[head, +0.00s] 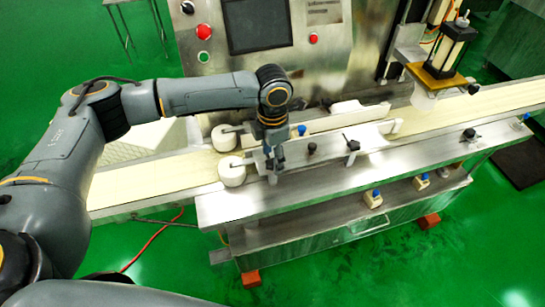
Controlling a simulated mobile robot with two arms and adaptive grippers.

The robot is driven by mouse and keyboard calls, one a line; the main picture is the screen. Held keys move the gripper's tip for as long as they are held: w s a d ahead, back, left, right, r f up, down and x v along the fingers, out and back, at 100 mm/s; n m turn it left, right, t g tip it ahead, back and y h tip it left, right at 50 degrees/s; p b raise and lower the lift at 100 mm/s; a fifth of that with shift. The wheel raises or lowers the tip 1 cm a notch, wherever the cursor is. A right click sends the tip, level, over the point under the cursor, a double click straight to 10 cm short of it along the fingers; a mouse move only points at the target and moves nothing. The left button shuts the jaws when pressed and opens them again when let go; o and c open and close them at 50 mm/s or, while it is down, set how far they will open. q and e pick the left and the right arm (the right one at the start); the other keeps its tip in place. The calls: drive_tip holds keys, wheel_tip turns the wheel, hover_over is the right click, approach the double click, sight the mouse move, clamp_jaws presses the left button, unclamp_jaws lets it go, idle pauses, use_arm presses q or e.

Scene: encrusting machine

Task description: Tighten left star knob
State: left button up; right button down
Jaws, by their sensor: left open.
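My left gripper (275,158) points down over the left part of the guide rail on the machine's steel front deck. Its fingers are open, and their tips are close to the rail. A part of the rail and any small fitting right below the fingers are hidden. A dark knob (312,149) stands just right of the gripper, apart from it. Another dark knob with a star-like head (352,144) stands further right on the deck. A third dark knob (469,134) is near the right end. I cannot tell which is the left star knob. My right gripper is out of view.
Two white rollers (232,171) stand left of the gripper beside the cream conveyor belt (140,187). A control panel with a dark screen (258,24) and a red button (204,31) rises behind. The front deck (240,207) is clear at left.

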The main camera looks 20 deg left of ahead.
sight(272, 163)
use_arm(q)
wheel_tip(272, 163, up, 11)
idle(0.3)
idle(0.4)
